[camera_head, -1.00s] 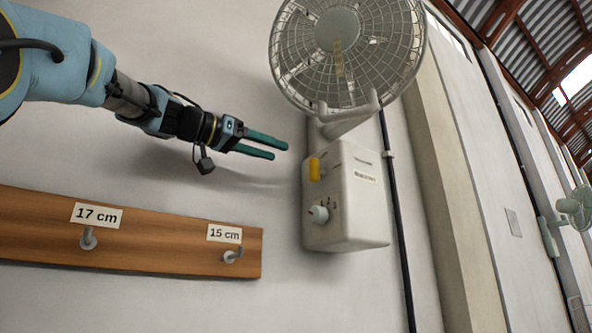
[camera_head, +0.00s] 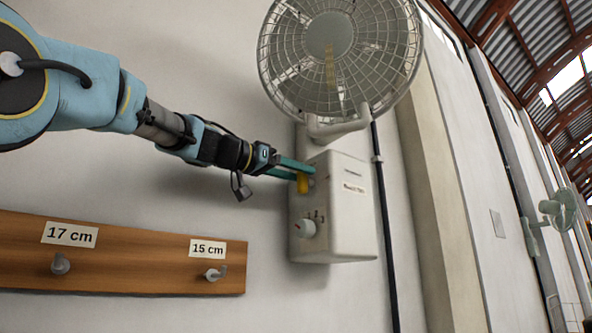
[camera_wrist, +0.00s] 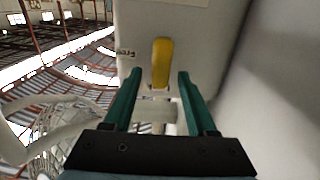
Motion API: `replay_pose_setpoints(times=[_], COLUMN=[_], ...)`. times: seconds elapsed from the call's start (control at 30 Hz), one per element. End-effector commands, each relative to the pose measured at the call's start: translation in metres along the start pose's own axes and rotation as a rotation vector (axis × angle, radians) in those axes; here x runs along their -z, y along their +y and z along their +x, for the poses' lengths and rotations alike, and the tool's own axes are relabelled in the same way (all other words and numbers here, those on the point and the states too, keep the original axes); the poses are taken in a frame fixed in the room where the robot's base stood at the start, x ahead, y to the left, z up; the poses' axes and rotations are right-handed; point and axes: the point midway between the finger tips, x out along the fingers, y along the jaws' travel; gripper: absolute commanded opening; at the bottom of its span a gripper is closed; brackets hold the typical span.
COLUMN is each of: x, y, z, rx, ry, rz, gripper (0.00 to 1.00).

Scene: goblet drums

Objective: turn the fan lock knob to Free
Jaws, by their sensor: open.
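The yellow knob (camera_head: 302,183) sits on the side face of the white control box (camera_head: 345,215) under the fan. It is a slim upright bar in the wrist view (camera_wrist: 161,62), with small lettering to its left that I cannot read. My gripper (camera_head: 307,171) has its green fingers at the box's side face, by the yellow knob. In the wrist view my gripper (camera_wrist: 159,78) is open, with one finger on each side of the knob's near end. Gaps show on both sides, and I cannot tell whether the tips reach the face.
A white round knob (camera_head: 305,228) is lower on the same face. The caged fan (camera_head: 335,60) hangs above the box. A wooden rail (camera_head: 130,265) with two hooks is at the lower left. A dark cable (camera_head: 385,220) runs down the wall right of the box.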

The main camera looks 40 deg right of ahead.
Motion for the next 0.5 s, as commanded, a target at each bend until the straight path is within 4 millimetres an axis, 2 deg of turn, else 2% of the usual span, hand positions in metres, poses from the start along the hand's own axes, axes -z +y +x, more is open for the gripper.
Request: replay_pose_setpoints(times=[0.13, 0.5], x=[-0.0004, -0.0002], y=[-0.0001, -0.0001], z=[-0.0001, -0.0003], rx=[0.000, 0.000], ry=[0.000, 0.000], rz=[0.000, -0.001], gripper=[0.55, 0.14])
